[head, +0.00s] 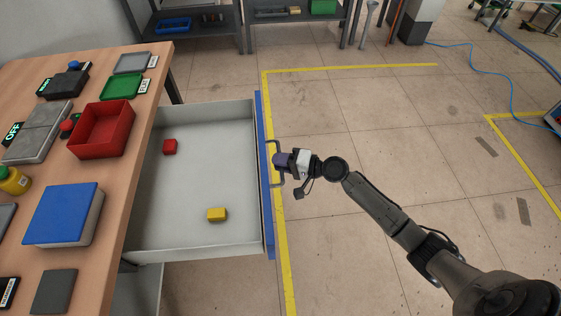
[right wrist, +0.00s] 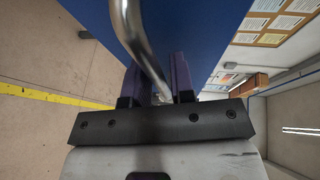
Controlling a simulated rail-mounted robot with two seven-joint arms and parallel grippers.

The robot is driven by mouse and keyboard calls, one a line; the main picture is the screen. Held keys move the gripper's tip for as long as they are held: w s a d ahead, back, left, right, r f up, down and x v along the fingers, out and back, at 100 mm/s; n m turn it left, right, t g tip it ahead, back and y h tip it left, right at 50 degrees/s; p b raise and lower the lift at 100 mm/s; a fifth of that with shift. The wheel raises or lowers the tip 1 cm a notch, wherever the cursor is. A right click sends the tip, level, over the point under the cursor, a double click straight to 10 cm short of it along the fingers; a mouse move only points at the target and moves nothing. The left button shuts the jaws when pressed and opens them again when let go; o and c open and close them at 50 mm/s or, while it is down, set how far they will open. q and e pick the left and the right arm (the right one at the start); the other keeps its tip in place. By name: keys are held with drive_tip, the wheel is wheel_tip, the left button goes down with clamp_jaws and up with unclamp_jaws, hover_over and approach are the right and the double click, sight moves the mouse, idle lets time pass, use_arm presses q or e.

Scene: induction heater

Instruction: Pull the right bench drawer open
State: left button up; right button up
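The right bench drawer (head: 195,190) stands far out from the wooden bench, its grey tray showing from above. Its blue front (head: 265,180) is on the tray's right side and also shows in the right wrist view (right wrist: 215,35). A metal bar handle (head: 280,145) sticks out from that front; in the right wrist view the bar (right wrist: 130,25) runs down between my fingers. My right gripper (head: 280,163) is at the handle, its purple fingers on either side of the bar and shut on it. My left gripper is not in view.
A red block (head: 169,147) and a yellow block (head: 217,214) lie in the drawer. The bench top (head: 120,180) carries a red bin (head: 102,130), a blue-topped box (head: 62,214) and other items.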

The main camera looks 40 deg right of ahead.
drive_tip(key=shift+o, duration=1.1)
drive_tip(key=shift+s, duration=0.1)
drive_tip(key=p+v, duration=0.2)
drive_tip(key=v, duration=1.1)
drive_tip(key=shift+s+d+p, duration=0.25)
drive_tip(key=shift+p, duration=0.1)
